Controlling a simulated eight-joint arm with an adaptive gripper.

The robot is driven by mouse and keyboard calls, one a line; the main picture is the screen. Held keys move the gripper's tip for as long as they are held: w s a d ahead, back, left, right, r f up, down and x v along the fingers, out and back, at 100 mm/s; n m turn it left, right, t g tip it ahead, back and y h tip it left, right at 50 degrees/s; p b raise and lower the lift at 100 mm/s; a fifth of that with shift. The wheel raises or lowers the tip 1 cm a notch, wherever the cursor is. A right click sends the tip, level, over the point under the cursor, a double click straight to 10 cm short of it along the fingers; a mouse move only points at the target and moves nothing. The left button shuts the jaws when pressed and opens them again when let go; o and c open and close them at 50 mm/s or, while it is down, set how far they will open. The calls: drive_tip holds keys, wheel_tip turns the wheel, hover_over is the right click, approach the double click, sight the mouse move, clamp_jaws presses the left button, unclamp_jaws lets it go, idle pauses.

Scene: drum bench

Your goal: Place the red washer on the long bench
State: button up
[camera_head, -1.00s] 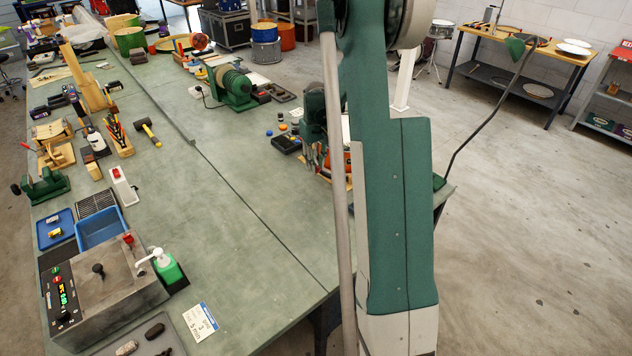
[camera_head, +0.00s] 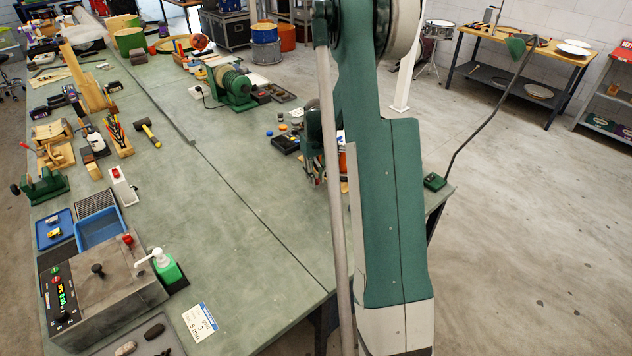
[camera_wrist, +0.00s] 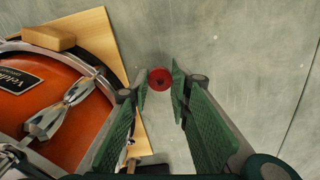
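The red washer (camera_wrist: 160,73) shows in the wrist view as a small red disc with a dark centre. It spans the gap between the green fingertips of my gripper (camera_wrist: 160,86), and its edges appear to meet both tips. My gripper looks shut on it, above the bench's grey-green surface. The long bench (camera_head: 230,210) fills the left and middle of the head view. My arm hides most of the gripper and the washer there. How high the washer is above the surface cannot be told.
An orange drum (camera_wrist: 60,105) on a wooden board (camera_wrist: 99,40) lies close left of my gripper in the wrist view. The bench's middle is clear.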

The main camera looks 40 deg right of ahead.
drive_tip(key=shift+f, duration=0.9)
drive_tip(key=shift+f, duration=0.2)
drive_tip(key=o, duration=0.6)
drive_tip(key=shift+r, duration=0.15)
wheel_tip(320, 180, up, 12)
drive_tip(key=shift+r+p, duration=0.1)
drive_tip(key=shift+p, duration=0.3)
idle(0.3)
